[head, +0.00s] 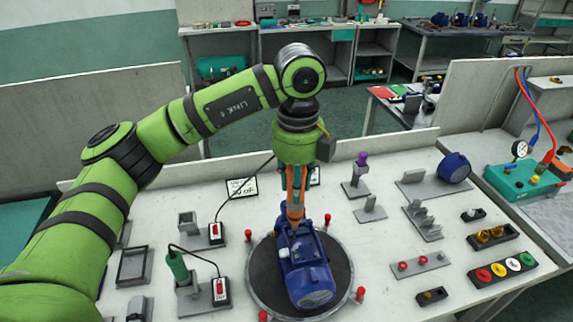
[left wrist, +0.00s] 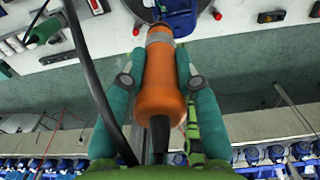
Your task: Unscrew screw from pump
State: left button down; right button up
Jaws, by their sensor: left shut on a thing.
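The blue pump (head: 308,272) lies on a dark round plate (head: 258,282) on the workbench. My left gripper (head: 296,185) is above the back end of the pump, shut on an orange screwdriver (head: 293,208) that points down at the pump. In the left wrist view, the teal fingers of my left gripper (left wrist: 160,85) close on both sides of the orange screwdriver (left wrist: 160,92). The pump's blue body (left wrist: 180,18) shows beyond the tool's tip. I cannot make out the screw or whether the tip touches it. My right gripper is out of view.
Several red pegs (head: 361,294) ring the plate. A green tool (head: 177,266) in a holder and red switch boxes (head: 221,291) with black cables stand left. Small stands, a block with coloured buttons (head: 503,270) and a teal gauge unit (head: 520,182) are right.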

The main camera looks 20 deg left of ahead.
aim_at(298, 221)
pick_arm(q)
jog(key=shift+s+d+f, duration=0.1)
jog(key=shift+s+d, duration=0.05)
jog(key=shift+d, duration=0.5)
jog(key=shift+a+f+b, duration=0.4)
jog(key=shift+f+b, duration=0.15)
jog(key=shift+f, duration=0.7)
jog(key=shift+d+f+b, duration=0.15)
jog(key=shift+f+b, duration=0.5)
jog(key=shift+f, duration=0.5)
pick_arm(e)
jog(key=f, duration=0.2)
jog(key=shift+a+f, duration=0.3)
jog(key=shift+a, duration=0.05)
pick_arm(q)
jog(key=shift+f+b, duration=0.65)
jog(key=shift+b, duration=0.15)
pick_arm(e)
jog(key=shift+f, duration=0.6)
pick_arm(q)
jog(key=shift+s, duration=0.15)
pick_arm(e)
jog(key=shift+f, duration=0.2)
